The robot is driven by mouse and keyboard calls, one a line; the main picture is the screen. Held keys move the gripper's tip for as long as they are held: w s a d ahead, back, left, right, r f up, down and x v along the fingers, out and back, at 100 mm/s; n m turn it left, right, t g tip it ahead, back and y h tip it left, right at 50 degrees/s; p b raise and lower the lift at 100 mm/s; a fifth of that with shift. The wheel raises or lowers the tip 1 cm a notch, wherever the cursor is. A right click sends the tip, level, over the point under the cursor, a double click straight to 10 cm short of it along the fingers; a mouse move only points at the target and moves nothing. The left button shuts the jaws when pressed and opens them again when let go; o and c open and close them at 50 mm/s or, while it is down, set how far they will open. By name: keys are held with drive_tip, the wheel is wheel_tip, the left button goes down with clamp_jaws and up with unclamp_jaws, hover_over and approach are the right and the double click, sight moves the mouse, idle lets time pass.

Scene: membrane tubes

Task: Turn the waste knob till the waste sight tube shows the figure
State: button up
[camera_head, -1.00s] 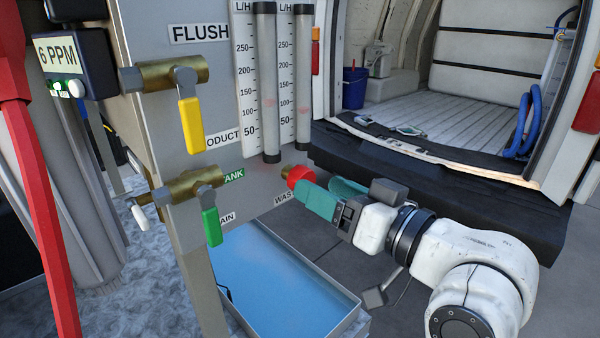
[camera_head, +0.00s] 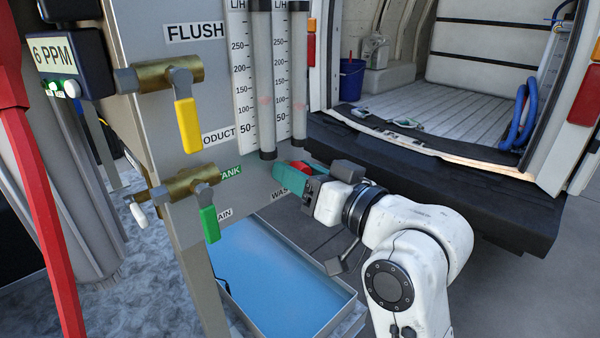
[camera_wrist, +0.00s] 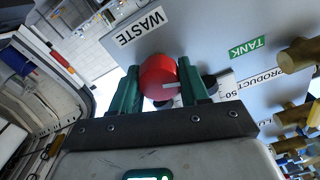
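The red waste knob (camera_head: 299,165) is low on the grey panel, beside the WASTE label (camera_wrist: 141,27). In the wrist view the knob (camera_wrist: 157,75) has a pale pointer mark and sits between my gripper's two green fingers (camera_wrist: 158,88), which look snug on both sides. In the head view my gripper (camera_head: 293,173) reaches the knob from the right; the near finger covers its lower part. The left tube (camera_head: 266,75) has a similar float, also near 100.
A yellow-handled valve (camera_head: 188,122) and a green-handled valve (camera_head: 209,223) stick out at the panel's left. A blue-bottomed tray (camera_head: 285,285) lies below. The open van (camera_head: 440,160) is behind my arm. A display reads 6 PPM (camera_head: 53,54).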

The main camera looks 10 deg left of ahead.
drive_tip(key=c, duration=0.5)
drive_tip(key=shift+f+n+b, duration=0.2)
drive_tip(key=shift+n+b, duration=0.8)
drive_tip(key=shift+b, duration=0.2)
drive_tip(key=n, duration=0.1)
drive_tip(key=n+b, duration=0.1)
drive_tip(key=shift+r+n, duration=0.2)
drive_tip(key=shift+n, duration=0.1)
drive_tip(key=shift+c, duration=0.2)
drive_tip(key=o, duration=1)
drive_tip(key=shift+o, duration=0.2)
drive_tip(key=b+v, duration=0.2)
drive_tip(key=v, duration=0.8)
drive_tip(key=shift+s+d, duration=0.25)
drive_tip(key=shift+s, duration=0.1)
